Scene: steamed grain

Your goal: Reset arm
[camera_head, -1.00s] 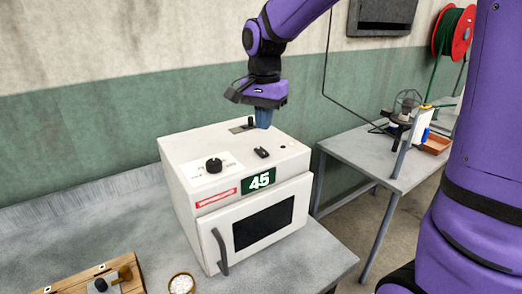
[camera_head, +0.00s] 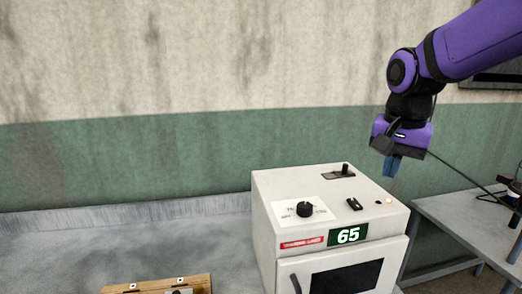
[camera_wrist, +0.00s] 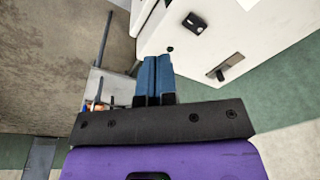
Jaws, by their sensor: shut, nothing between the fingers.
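My gripper (camera_head: 391,166) is above and behind the right part of a white oven-like box (camera_head: 290,250), pointing down. Its blue fingers are shut together with nothing between them; the wrist view shows them (camera_wrist: 156,72) side by side. The box has a black knob (camera_head: 304,209), a small black switch (camera_head: 354,204), a slotted lever (camera_head: 344,170) and a green display (camera_head: 348,235) reading 65. A small light on its top right glows. The front door appears closed; its lower part is cut off.
A wooden board (camera_head: 150,286) lies on the grey table (camera_head: 120,250) to the left, partly out of view. Another grey table (camera_head: 455,222) with equipment stands at right. The wall is behind. The table left of the box is mostly clear.

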